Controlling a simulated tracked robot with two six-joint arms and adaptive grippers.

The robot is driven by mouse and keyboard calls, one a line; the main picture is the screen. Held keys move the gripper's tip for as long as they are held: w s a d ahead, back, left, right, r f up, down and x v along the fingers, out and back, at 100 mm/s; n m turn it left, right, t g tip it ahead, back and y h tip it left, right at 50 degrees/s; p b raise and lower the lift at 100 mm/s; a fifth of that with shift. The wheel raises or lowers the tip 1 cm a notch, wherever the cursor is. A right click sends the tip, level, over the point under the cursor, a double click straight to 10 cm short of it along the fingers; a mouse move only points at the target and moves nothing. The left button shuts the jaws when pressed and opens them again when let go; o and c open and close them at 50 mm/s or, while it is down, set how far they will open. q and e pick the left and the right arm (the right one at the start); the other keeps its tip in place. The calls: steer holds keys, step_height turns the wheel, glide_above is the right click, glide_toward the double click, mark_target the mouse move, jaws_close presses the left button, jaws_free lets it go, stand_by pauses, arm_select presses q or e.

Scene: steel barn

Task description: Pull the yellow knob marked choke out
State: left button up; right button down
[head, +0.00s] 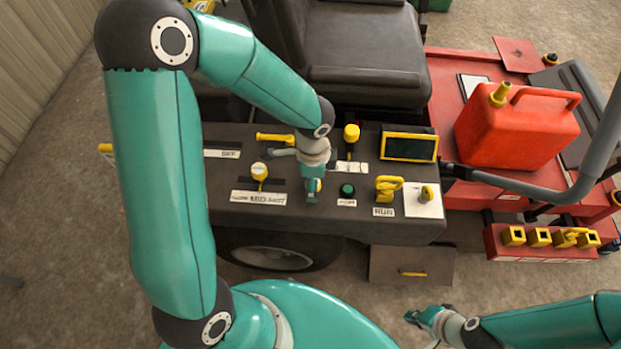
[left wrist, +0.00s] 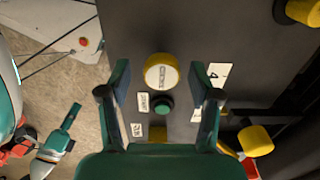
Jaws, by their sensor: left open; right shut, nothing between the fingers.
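The yellow knob (left wrist: 161,72) is round with dark lettering on its face, too small to read surely. It sits between the spread fingers of my left gripper (left wrist: 165,66) in the left wrist view, with a gap on each side. In the head view my left gripper (head: 312,194) is over the dark control panel (head: 230,174), and only a sliver of the knob (head: 319,184) shows beside it. My right gripper (head: 428,318) is shut and empty, low and well in front of the panel; it also shows in the left wrist view (left wrist: 70,118).
A green button (head: 347,190) sits right of the knob, with a yellow key-like switch (head: 388,188) beyond.

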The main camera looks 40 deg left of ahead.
arm_select(q)
jaws_close()
step_height(320, 180, up, 3)
steer(key=shift+f+p, duration=0.1)
steer(key=shift+p, duration=0.95)
steer(key=shift+f, duration=0.1)
steer(key=shift+c, duration=1.7)
jaws_free()
steer(key=o, duration=0.3)
steer(key=shift+o, duration=0.2)
